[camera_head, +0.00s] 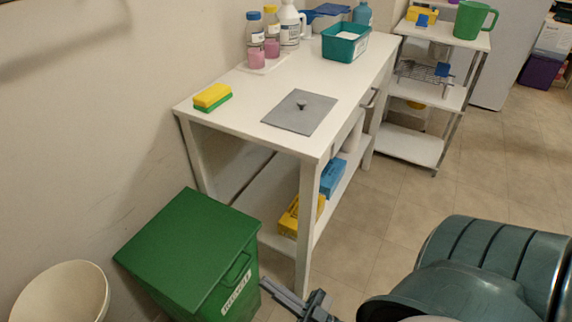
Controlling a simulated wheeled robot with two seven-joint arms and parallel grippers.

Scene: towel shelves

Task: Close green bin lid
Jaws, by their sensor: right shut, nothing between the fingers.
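The green bin (236,285) stands on the floor at the lower left, in front of the white table's near end. Its flat green lid (185,245) lies over the top and looks shut, with no gap that I can make out. A handle and a white label are on the bin's front side. My right gripper (272,288) is low, just right of the bin's front side, shut and empty. I cannot tell whether it touches the bin. My left gripper is not in view.
A white table (240,97) stands behind the bin, one leg close to my right gripper. It bears a sponge (212,96), a grey plate (299,112), bottles and a teal tub (345,47). A cream bucket (62,295) is left of the bin. Open floor lies right.

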